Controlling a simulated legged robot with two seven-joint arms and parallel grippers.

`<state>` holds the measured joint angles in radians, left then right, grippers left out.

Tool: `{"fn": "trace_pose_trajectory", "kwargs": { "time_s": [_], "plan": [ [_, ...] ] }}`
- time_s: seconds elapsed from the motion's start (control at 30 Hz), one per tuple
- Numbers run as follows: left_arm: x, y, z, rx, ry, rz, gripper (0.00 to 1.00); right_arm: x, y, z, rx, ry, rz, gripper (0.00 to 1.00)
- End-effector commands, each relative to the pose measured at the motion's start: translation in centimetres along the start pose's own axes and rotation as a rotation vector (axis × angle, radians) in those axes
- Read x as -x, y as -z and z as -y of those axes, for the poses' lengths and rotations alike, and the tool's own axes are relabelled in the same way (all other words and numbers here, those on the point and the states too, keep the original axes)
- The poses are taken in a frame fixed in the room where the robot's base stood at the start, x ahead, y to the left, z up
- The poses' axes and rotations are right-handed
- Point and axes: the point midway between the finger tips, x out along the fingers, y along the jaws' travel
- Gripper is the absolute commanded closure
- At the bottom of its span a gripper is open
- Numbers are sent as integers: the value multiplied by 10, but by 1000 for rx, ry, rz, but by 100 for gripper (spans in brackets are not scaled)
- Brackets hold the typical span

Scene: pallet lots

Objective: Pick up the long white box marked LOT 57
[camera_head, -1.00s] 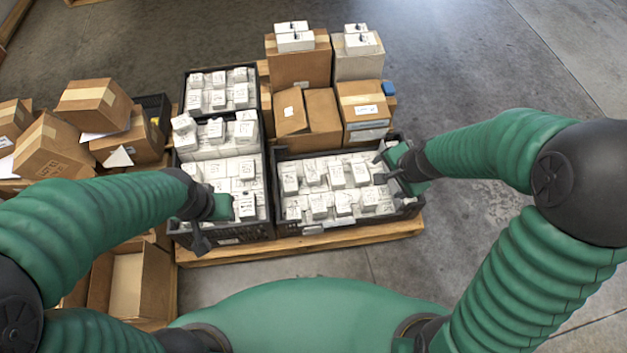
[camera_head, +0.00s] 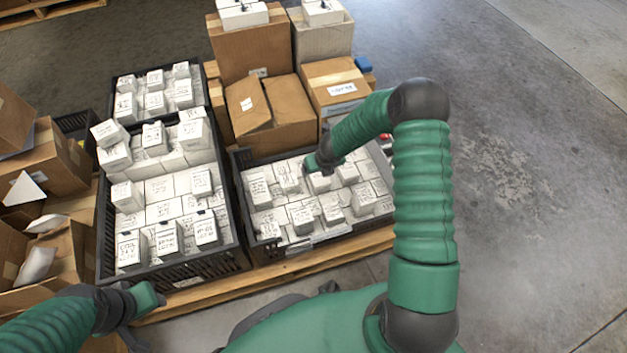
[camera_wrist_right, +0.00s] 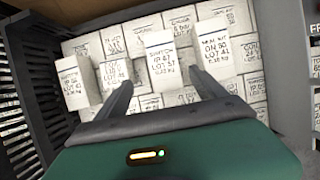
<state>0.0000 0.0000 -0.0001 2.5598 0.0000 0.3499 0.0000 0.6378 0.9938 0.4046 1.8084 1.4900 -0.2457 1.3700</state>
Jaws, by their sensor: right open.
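Many white boxes with handwritten labels fill the right black crate (camera_head: 290,247). My right gripper (camera_head: 318,165) is over this crate, pointing down at the boxes. In the right wrist view my right gripper (camera_wrist_right: 160,80) is open. A raised white box (camera_wrist_right: 166,60) stands between and just beyond its fingertips, and another raised white box (camera_wrist_right: 220,46) is at the right finger. Their labels include lot numbers, but I cannot surely read LOT 57 on any box. My left gripper (camera_head: 140,303) is low at the left, in front of the left crate, its jaws unclear.
The left black crate (camera_head: 200,265) holds more white boxes, some raised. Cardboard boxes (camera_head: 250,45) stand behind the right crate, and open cartons lie at the far left. The crates rest on a wooden pallet (camera_head: 265,280). The floor at right is clear.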

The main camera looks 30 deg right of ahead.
Motion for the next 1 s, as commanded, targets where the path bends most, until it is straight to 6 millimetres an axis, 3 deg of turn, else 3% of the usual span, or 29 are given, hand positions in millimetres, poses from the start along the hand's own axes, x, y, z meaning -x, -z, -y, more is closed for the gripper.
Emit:
{"fn": "trace_pose_trajectory", "kwargs": {
  "time_s": [0.03,0.1,0.27,0.53,1.0],
  "plan": [
    [-11,-3,0,0,0,0,64,-19,3,0,-2,0,-1,20],
    [-17,-4,0,0,0,0,64,-33,2,0,0,0,0,20],
    [-22,-5,0,0,0,0,64,-48,0,1,2,1,1,20],
    [-54,-13,0,0,0,0,64,-96,-3,5,2,-1,1,20],
    [-53,-12,0,0,0,0,64,-98,-5,5,4,0,1,20]
  ]
}}
